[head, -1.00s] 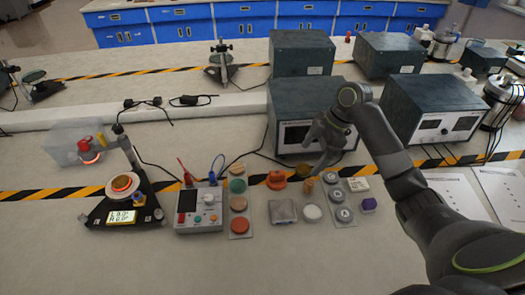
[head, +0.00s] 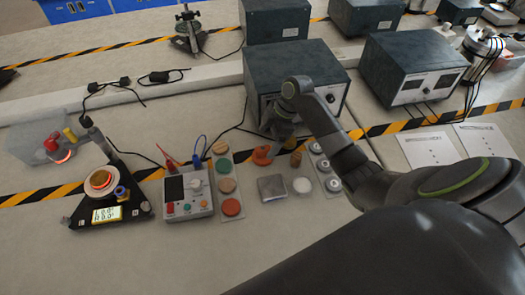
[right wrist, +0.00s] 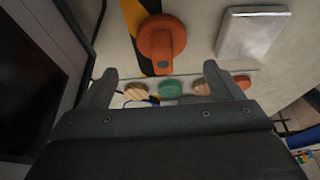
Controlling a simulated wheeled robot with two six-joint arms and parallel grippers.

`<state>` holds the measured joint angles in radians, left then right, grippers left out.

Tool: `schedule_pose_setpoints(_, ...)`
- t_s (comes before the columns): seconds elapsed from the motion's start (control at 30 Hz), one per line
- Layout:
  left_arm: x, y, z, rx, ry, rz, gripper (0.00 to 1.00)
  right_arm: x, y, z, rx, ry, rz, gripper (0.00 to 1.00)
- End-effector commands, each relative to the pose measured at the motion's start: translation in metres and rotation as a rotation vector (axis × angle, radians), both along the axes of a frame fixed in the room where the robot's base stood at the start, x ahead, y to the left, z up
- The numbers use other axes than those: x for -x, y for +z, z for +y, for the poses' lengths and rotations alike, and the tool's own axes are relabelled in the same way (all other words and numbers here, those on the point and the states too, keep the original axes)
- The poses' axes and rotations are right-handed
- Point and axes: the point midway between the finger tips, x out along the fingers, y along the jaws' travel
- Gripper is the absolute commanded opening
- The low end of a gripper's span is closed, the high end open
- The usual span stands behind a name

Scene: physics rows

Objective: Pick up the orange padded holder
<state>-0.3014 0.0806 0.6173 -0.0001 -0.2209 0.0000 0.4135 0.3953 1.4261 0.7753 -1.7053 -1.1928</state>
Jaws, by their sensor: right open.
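The orange padded holder (head: 261,157) stands on the bench in front of a grey instrument box, partly hidden by my right gripper in the head view. In the right wrist view the holder (right wrist: 160,40) is a round orange piece with a raised middle part, lying beyond the fingertips and roughly centred between them. My right gripper (head: 275,145) is open and empty, close above the holder; its two fingers also show spread in the right wrist view (right wrist: 160,78). My left gripper is not in view.
A silver square block (head: 272,188) and a white disc (head: 302,185) lie just in front. A strip of coloured discs (head: 231,207) is to the left, beside a meter (head: 187,195). A grey box (head: 290,75) stands close behind.

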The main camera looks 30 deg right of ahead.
Motion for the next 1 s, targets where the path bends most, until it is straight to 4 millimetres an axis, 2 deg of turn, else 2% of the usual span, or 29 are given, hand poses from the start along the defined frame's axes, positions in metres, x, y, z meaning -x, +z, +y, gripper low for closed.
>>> schedule_pose_setpoints(0.17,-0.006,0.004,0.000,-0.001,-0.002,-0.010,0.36,0.000,-0.009,0.004,0.000,-0.001,0.001,0.87)
schedule_pose_setpoints(0.37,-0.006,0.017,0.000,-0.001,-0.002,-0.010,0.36,0.002,-0.034,0.013,-0.003,0.000,0.006,0.87)
schedule_pose_setpoints(0.5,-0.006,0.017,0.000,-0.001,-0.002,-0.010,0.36,-0.001,-0.050,0.018,0.000,0.001,0.002,0.87)
schedule_pose_setpoints(0.8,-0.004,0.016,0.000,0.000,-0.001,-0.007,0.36,-0.001,-0.055,0.019,0.001,0.001,0.000,0.87)
schedule_pose_setpoints(1.0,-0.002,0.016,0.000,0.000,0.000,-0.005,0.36,-0.002,-0.055,0.019,0.001,0.001,0.000,0.62)
